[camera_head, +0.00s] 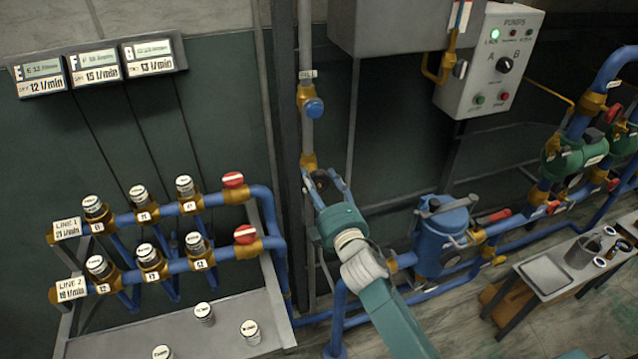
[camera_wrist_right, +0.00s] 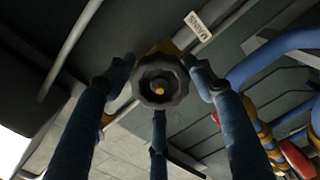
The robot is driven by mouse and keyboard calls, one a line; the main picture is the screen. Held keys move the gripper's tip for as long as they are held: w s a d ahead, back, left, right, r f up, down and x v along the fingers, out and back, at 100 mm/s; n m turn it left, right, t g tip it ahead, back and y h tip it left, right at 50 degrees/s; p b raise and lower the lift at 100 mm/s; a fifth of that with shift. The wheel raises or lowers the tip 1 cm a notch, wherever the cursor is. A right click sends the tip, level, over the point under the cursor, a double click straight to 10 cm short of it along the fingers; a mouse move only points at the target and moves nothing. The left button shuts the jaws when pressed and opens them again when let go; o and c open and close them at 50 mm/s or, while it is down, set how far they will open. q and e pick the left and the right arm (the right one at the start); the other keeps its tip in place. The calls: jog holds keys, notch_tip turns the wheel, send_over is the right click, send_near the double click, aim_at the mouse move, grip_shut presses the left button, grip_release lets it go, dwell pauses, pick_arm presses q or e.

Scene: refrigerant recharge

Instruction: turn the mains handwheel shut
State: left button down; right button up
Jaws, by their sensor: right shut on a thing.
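The mains handwheel (camera_wrist_right: 160,80) is a dark, round, lobed knob with a small yellow centre, facing the right wrist camera. A white MAINS label (camera_wrist_right: 198,26) is beside it. In the head view my right gripper (camera_head: 323,182) reaches up to the vertical pipe, and its fingers largely cover the dark wheel. In the wrist view, fingers of the right gripper (camera_wrist_right: 161,84) stand on both sides of the wheel, with another below it. They are closed around its rim. The turn position of the wheel cannot be read. My left gripper is not in view.
A blue-knobbed valve (camera_head: 313,107) sits higher on the same pipe. Two blue pipe lines with several capped valves (camera_head: 150,257) are at left above a grey bench (camera_head: 120,335). A blue vessel (camera_head: 443,240) stands close right of my arm. A pump control box (camera_head: 490,62) hangs at upper right.

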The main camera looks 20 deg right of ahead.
jog(key=m, duration=0.3)
jog(key=shift+s+a+f+m+p, duration=0.1)
jog(key=shift+f+m+p, duration=0.05)
jog(key=shift+m+p, duration=0.2)
jog(key=m+p, duration=0.1)
jog(key=m, duration=0.3)
jog(key=shift+m, duration=0.35)
jog(key=m+p, duration=0.1)
jog(key=m, duration=0.3)
jog(key=shift+r+m+p, duration=0.15)
jog(key=shift+m+p, duration=0.05)
jog(key=shift+m, duration=0.85)
jog(key=shift+r+m+p, duration=0.1)
jog(key=shift+m+p, duration=0.1)
jog(key=shift+m, duration=0.85)
jog(key=o, duration=1.2)
jog(key=shift+c, duration=0.2)
